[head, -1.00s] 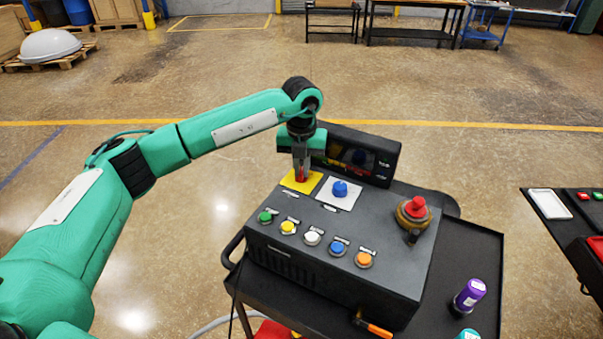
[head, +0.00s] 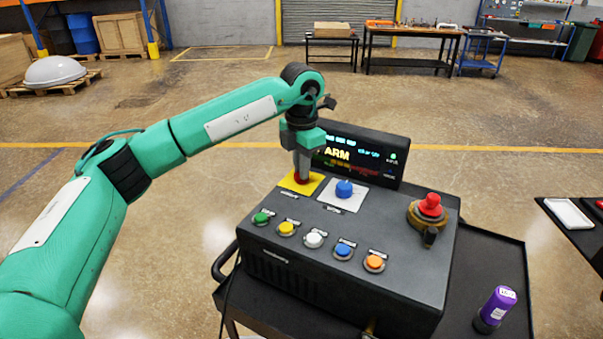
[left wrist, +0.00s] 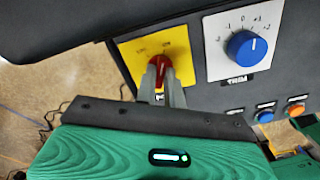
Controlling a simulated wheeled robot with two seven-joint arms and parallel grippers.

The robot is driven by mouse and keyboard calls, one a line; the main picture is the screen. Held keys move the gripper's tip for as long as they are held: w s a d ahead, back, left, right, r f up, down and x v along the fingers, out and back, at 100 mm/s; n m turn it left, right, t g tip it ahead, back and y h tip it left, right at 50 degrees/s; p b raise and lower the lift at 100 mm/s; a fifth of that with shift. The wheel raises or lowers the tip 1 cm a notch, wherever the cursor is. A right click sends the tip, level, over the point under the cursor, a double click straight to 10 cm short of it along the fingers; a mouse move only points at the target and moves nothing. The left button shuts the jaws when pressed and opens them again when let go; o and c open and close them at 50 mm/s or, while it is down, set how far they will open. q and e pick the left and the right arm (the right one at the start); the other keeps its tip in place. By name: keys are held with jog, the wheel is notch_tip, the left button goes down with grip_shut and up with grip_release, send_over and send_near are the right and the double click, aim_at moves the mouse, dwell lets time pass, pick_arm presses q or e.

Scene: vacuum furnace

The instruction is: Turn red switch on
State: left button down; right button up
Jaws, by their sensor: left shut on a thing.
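The red switch (head: 301,178) is a knob on a yellow plate (head: 314,183) at the back left of the dark control box (head: 390,225). My left gripper (head: 302,174) comes down on it from above and its fingers are shut on the knob. In the left wrist view the red switch (left wrist: 158,70) sits between the two grey fingertips (left wrist: 160,80), on the yellow plate (left wrist: 180,45). The fingers hide part of the knob. The display (head: 350,155) behind is lit and reads "ARM". My right gripper is not in view.
A blue knob (head: 344,188) on a white plate is just right of the switch. Several coloured buttons (head: 314,240) line the front. A purple bottle (head: 495,308) stands on the black cart (head: 500,260).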

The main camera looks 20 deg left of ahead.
pick_arm(q)
jog(key=shift+m, duration=0.5)
jog(key=shift+r, duration=0.1)
jog(key=c, duration=1.5)
grip_release()
jog(key=shift+b, duration=0.3)
notch_tip(320, 180, up, 14)
jog(key=b, duration=0.2)
jog(key=shift+b, duration=0.35)
jog(key=shift+f, duration=0.2)
